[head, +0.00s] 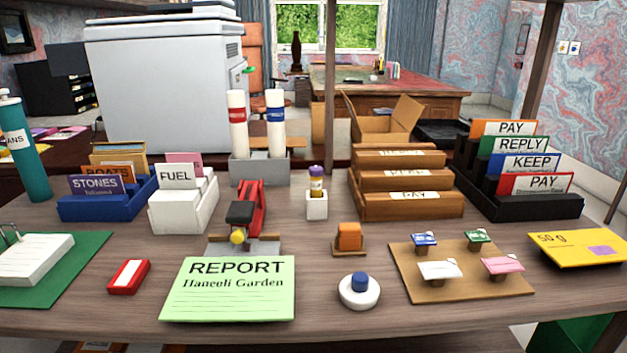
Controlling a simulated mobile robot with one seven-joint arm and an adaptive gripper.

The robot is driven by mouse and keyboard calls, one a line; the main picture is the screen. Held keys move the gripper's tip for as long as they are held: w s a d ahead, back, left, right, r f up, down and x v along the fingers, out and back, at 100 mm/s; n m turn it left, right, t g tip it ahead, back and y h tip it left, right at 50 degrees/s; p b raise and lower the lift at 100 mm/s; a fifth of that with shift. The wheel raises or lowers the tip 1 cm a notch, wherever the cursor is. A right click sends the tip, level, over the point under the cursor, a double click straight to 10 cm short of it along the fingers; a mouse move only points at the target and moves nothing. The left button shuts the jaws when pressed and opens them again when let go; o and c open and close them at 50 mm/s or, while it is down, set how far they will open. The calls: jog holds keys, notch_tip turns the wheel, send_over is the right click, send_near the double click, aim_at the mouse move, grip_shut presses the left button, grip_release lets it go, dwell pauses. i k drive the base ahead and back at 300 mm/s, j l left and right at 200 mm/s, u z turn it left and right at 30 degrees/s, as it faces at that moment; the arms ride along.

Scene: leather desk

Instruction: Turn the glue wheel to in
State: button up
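A small glue stick (316,186) with a purple top and a pale, labelled body stands upright in a white square holder (316,205) near the middle of the desk. Its purple top (316,171) is the only knob-like part of it that shows; I cannot tell whether this is the wheel or a cap. Its lower end is hidden in the holder. No in or out mark is readable. My gripper is not in view.
A red-handled stapler-like device (247,212) stands to the left, behind a green REPORT card (232,290). An orange block (348,237) and a white disc with a blue knob (359,291) are in front. Wooden tiers (411,208) stand right. Two capped tubes (238,125) rise behind left.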

aim_at(315, 170)
jog(key=l+z, duration=0.1)
jog(key=z, duration=0.75)
jog(key=i+l+z, duration=0.1)
jog(key=z, duration=0.35)
jog(key=i+j, duration=0.65)
jog(key=j, duration=0.2)
